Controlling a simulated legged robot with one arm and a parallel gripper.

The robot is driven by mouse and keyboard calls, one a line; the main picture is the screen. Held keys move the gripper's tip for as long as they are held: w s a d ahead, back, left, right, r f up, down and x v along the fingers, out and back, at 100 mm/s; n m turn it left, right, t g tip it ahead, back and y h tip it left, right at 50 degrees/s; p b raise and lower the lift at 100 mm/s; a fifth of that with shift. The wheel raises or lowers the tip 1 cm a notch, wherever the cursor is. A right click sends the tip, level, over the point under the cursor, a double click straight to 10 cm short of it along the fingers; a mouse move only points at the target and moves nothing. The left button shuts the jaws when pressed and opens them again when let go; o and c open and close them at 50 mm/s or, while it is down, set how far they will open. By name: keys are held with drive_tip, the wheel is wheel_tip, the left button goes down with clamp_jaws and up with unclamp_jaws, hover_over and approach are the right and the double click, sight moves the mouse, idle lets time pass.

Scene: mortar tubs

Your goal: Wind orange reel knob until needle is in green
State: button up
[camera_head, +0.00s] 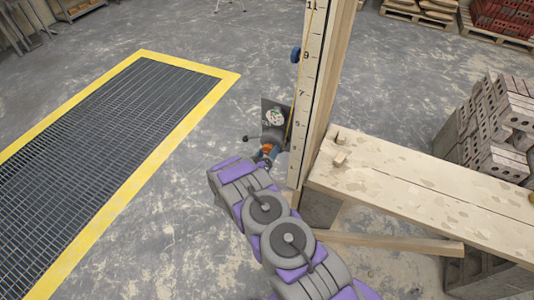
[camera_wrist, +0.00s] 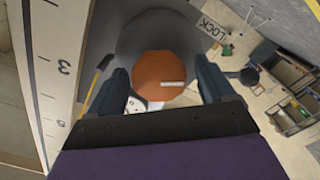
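The orange reel knob (camera_head: 267,148) sits on the front of a grey reel (camera_head: 272,136) fixed to the tall measuring post. In the wrist view the knob (camera_wrist: 158,68) is a round orange face with a short white mark at its lower right. My gripper (camera_wrist: 160,82) has one dark finger on each side of the knob, with small gaps visible; it appears open around or just in front of it. A dial plate (camera_head: 276,115) with white, green and red stands above the reel in the head view. Its needle is too small to read. In the wrist view the dial is mostly hidden.
The numbered post (camera_head: 304,85) stands close to the right of my gripper, with a wooden plank (camera_head: 400,185) beyond it. A dark lever (camera_wrist: 250,76) and a LOCK label (camera_wrist: 213,28) are beside the reel. A yellow-edged floor grate (camera_head: 110,125) lies left; open floor surrounds it.

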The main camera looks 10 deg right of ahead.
drive_tip(key=c, duration=0.9)
drive_tip(key=shift+a+m+p, duration=0.1)
drive_tip(key=shift+m+p, duration=0.5)
drive_tip(key=shift+m, duration=0.5)
drive_tip(key=m+p, duration=0.1)
drive_tip(key=m, duration=0.1)
drive_tip(key=shift+m, duration=0.4)
drive_tip(key=m+p, duration=0.2)
drive_tip(key=m, duration=0.2)
drive_tip(key=shift+a+m, duration=0.1)
drive_tip(key=shift+m, duration=0.3)
drive_tip(key=shift+m+p, duration=0.45)
drive_tip(key=shift+m, duration=0.35)
drive_tip(key=shift+f, duration=0.1)
